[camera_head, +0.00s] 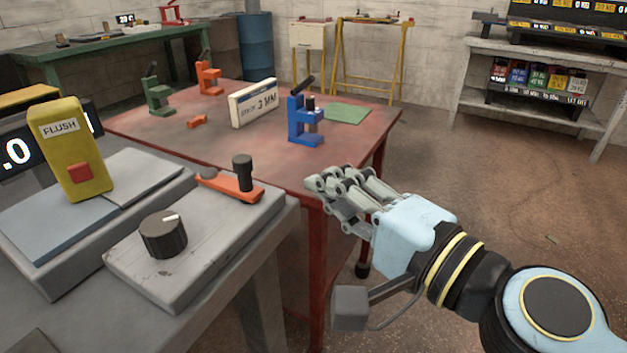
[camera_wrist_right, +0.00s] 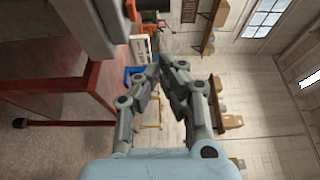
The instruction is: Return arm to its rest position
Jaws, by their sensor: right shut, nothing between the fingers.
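My right gripper (camera_head: 322,186) comes in from the lower right in the head view. It is in the air beside the front right edge of the red table (camera_head: 215,141), with its fingers pointing left. In the right wrist view my right gripper (camera_wrist_right: 163,72) has its fingertips together, with nothing seen between them. It touches nothing that I can make out. My left gripper is in neither view.
A grey bench with a black knob (camera_head: 163,237), an orange lever (camera_head: 232,186) and a yellow FLUSH box (camera_head: 70,150) stands at the left. A blue clamp (camera_head: 304,122) and a white sign (camera_head: 252,103) stand on the red table.

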